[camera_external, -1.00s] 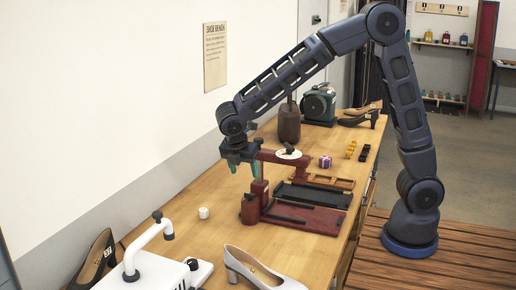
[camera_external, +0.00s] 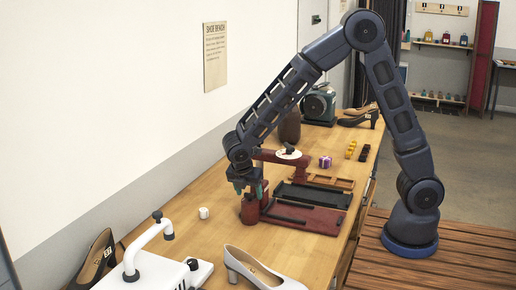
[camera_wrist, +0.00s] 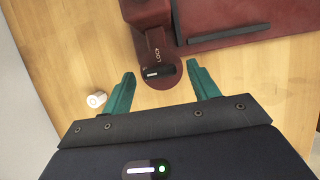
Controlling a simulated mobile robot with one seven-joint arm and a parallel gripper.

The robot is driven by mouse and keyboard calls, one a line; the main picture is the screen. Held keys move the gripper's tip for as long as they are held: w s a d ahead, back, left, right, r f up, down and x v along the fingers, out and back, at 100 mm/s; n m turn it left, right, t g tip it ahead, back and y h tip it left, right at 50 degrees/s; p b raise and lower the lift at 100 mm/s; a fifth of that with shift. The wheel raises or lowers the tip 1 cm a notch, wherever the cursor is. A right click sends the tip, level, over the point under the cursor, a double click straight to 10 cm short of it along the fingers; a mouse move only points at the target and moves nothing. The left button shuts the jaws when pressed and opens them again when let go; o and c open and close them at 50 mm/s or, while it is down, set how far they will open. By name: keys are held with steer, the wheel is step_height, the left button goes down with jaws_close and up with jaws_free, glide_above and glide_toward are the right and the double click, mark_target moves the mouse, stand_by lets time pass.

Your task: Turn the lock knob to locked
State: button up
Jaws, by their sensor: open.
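The lock knob (camera_wrist: 158,72) is a small black bar on a dark red round base with LOCK lettering beside it, seen in the wrist view. This base is part of a dark red press (camera_external: 301,217), which stands on the workbench in the external view. My gripper (camera_wrist: 161,70) is open, with its teal fingers apart on the left and right of the knob. Neither finger appears to touch it. In the external view my gripper (camera_external: 248,190) is low at the press's left end, where it hides the knob.
A white cup-like piece (camera_external: 204,213) stands on the bench left of the press. A white machine (camera_external: 155,268) and a pale shoe (camera_external: 258,270) are nearer the camera. The wall (camera_external: 130,110) runs along the bench's left side.

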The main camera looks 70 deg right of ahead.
steer(key=shift+c, duration=0.4)
steer(key=c, duration=0.9)
steer(key=shift+m, duration=0.3)
steer(key=m+g, duration=0.1)
steer(key=m, duration=0.1)
steer(key=shift+w+m, duration=0.2)
steer(key=shift+m, duration=0.2)
steer(key=m+g, duration=0.1)
steer(key=m, duration=0.1)
steer(key=m+y, duration=0.1)
steer(key=m, duration=0.1)
steer(key=shift+w+d+m+g, duration=0.15)
steer(key=shift+m+g, duration=0.15)
steer(key=shift+g, duration=0.1)
steer(key=m+g+y, duration=0.1)
steer(key=m, duration=0.3)
steer(key=shift+w+d, duration=0.15)
steer(key=shift+d+m+g+y, duration=0.15)
steer(key=shift+m+y, duration=0.3)
steer(key=shift+m, duration=0.65)
steer(key=shift+m+g+y, duration=0.15)
steer(key=shift+m+y, duration=0.3)
steer(key=shift+m, duration=0.65)
